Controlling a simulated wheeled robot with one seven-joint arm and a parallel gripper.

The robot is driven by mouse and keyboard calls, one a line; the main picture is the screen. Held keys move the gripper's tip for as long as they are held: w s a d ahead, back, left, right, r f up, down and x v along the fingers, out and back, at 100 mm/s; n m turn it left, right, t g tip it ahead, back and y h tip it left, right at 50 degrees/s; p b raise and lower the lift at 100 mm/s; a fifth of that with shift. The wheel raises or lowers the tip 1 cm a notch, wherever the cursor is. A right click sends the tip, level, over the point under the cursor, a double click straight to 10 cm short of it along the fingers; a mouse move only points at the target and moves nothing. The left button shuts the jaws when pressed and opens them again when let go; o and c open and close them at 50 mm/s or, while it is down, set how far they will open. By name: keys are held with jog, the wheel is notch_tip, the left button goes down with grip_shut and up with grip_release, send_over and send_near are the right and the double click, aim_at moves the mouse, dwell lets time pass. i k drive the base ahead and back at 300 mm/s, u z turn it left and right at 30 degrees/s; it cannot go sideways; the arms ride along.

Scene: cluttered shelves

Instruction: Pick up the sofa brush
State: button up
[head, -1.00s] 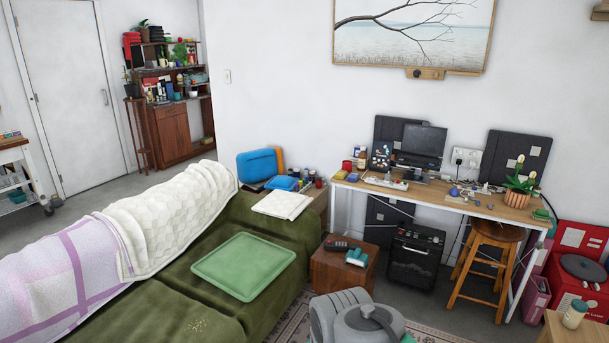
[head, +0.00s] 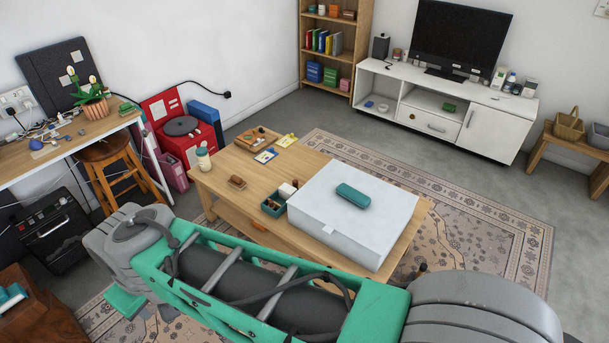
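No object is plainly identifiable as the sofa brush. A small brown object (head: 237,181), brush-like in shape, lies on the near left part of the wooden coffee table (head: 222,160). A teal and white object (head: 11,296) lies on the dark wooden side table (head: 40,318) at the lower left edge, partly cut off; it could also be a brush. My arm crosses the bottom of the head view, in front of the coffee table. My gripper is not in view.
A large white box (head: 345,225) with a teal case (head: 352,195) on top covers the coffee table's right part. A small green box (head: 274,205) and a jar (head: 203,158) also stand there. A stool (head: 118,165) and desk are at left. Patterned rug (head: 490,240) lies clear at right.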

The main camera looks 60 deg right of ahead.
aim_at(235, 181)
jog(key=z, duration=0.8)
jog(key=i, duration=2.85)
jog(key=u, duration=0.7)
